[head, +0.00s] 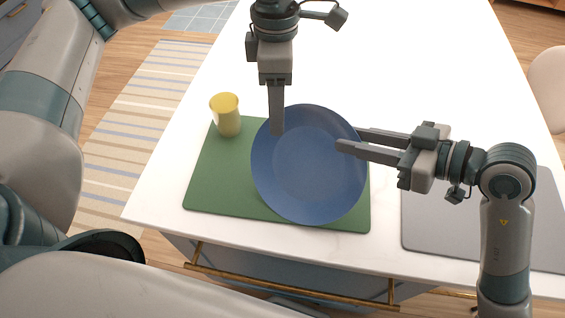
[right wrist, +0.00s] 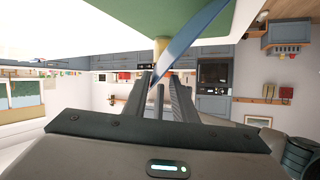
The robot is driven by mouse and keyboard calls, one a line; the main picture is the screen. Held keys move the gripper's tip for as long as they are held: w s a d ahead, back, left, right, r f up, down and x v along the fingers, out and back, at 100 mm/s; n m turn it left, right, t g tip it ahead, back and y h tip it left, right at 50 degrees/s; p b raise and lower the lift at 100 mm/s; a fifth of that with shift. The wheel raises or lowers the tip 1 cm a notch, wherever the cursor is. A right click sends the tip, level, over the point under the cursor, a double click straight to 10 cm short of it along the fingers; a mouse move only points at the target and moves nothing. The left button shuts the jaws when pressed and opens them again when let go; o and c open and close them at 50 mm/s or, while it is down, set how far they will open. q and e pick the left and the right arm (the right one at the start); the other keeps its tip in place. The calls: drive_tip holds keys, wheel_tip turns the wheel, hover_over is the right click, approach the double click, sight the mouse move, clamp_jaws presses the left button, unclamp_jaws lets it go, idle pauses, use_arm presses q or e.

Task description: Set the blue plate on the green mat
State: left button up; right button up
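The blue plate (head: 310,175) is tilted above the green mat (head: 203,185) and covers much of it. In the right wrist view the plate (right wrist: 190,42) shows nearly edge-on, apart from the mat (right wrist: 150,14). My left gripper (head: 277,130) is at the plate's upper left rim, with one finger in front; the other finger is hidden. It appears shut on the rim. My right gripper (head: 348,138) is at the upper right rim, one finger in front and one partly behind. Its fingers (right wrist: 161,75) are apart, with the rim between them and a gap showing.
A yellow cup (head: 226,115) stands on the mat's back left corner. A grey mat (head: 425,220) lies to the right, partly under my right arm. The white counter (head: 400,60) is clear at the back. Its front edge has brass handles below.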

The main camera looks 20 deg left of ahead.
use_arm(q)
wheel_tip(320, 180, up, 11)
drive_tip(key=shift+w+r, duration=0.2)
idle(0.3)
use_arm(e)
drive_tip(key=shift+o, duration=0.4)
drive_tip(key=o, duration=0.7)
drive_tip(key=shift+o, duration=0.2)
drive_tip(key=v, duration=1.2)
